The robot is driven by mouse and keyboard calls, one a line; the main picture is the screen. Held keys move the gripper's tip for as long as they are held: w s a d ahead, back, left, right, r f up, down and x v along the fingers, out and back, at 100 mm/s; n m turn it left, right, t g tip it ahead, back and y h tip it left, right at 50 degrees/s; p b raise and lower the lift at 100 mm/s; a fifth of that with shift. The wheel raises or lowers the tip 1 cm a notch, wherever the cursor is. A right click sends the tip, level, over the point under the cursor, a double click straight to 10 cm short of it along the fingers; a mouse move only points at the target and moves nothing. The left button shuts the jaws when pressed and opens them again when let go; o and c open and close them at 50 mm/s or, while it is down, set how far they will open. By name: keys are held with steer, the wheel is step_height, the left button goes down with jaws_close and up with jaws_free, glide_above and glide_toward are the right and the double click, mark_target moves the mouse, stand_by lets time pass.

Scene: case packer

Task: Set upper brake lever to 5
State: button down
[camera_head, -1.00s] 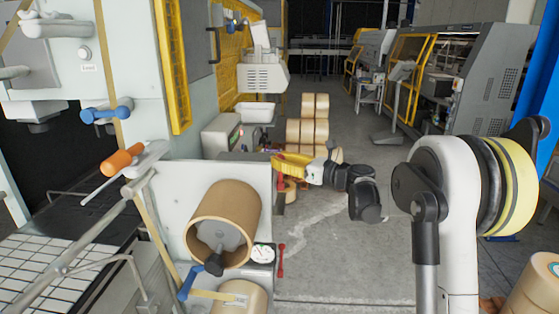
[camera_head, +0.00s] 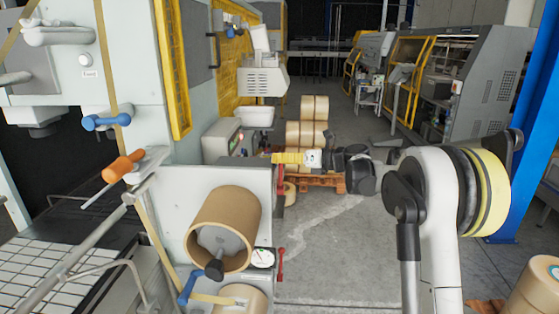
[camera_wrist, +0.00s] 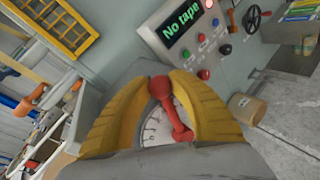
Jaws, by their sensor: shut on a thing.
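The upper brake lever (camera_wrist: 181,130) is red with a round knob and shows in the wrist view in front of a white dial (camera_wrist: 153,132) with tick marks. My gripper (camera_wrist: 162,84) has its yellow fingers closed on the knob end of this lever. The dial's numbers and the lever's exact reading are too small and partly covered to read. In the head view my gripper (camera_head: 278,158) reaches leftward to the edge of the grey machine panel; the upper lever there is mostly hidden.
A lower red lever (camera_head: 281,263) stands beside a round gauge (camera_head: 262,257) below. A brown tape roll (camera_head: 225,228) sits on the panel. A display (camera_wrist: 182,25) reads "No tape" above several buttons. Stacked rolls (camera_head: 306,133) stand behind; open floor (camera_head: 340,240) lies right.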

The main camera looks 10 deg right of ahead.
steer(key=shift+w+d+f+m+g, duration=0.2)
steer(key=shift+w+m, duration=0.1)
steer(key=shift+w, duration=0.1)
steer(key=shift+w+d+f+m+g, duration=0.1)
steer(key=shift+w+m+g, duration=0.1)
steer(key=shift+w+m, duration=0.15)
steer(key=c, duration=1.1)
jaws_free()
steer(key=shift+c, duration=0.2)
steer(key=v, duration=1.2)
